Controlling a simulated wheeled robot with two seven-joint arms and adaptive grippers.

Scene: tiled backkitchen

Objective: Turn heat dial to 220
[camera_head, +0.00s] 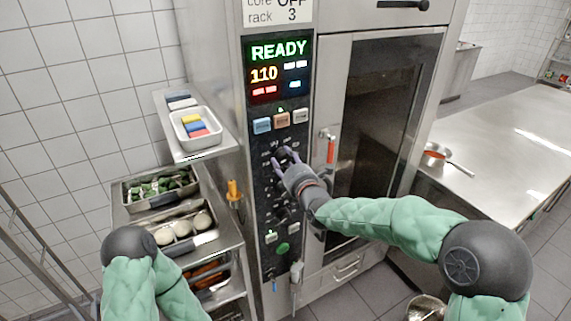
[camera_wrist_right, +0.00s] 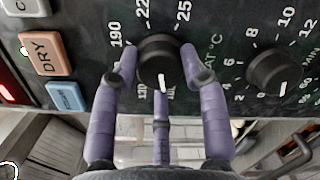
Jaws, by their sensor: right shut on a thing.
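The heat dial (camera_wrist_right: 158,62) is a round black knob on the dark oven panel. In the right wrist view it sits between the purple fingers of my right gripper (camera_wrist_right: 160,66), which is shut on it. Its white mark points down in that view, away from the 190, 220 and 250 labels along the upper side, partly cut off. Labels below are partly hidden by fingers. In the head view the same gripper (camera_head: 284,160) is at the panel below the coloured buttons. The display (camera_head: 279,66) reads READY and 110. My left gripper is out of view; only its arm shows.
Another black dial (camera_wrist_right: 275,72) sits beside the heat dial. The oven door (camera_head: 378,115) has a red-handled latch (camera_head: 331,149).

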